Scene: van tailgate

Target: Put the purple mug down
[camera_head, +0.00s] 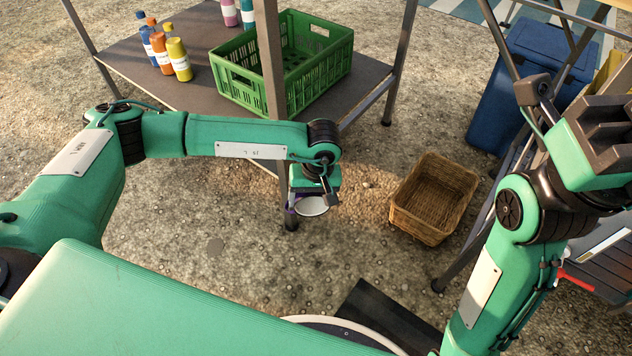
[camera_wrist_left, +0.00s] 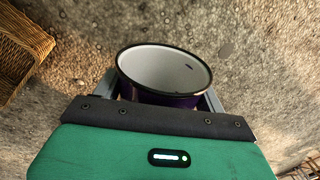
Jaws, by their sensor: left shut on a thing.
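My left gripper (camera_head: 312,200) is shut on the purple mug (camera_head: 311,207), which hangs over the gravel ground beside the shelf's front leg. In the left wrist view the mug (camera_wrist_left: 164,76) shows its pale inside and dark rim between the fingers of the left gripper (camera_wrist_left: 165,95). Its mouth faces the wrist camera, and most of its purple outside is hidden.
A wicker basket (camera_head: 434,198) stands on the ground right of the mug. A shelf (camera_head: 130,55) holds an empty-looking green crate (camera_head: 283,62) and several bottles (camera_head: 178,58). A blue bin (camera_head: 528,80) stands at the back right. Gravel around the basket is open.

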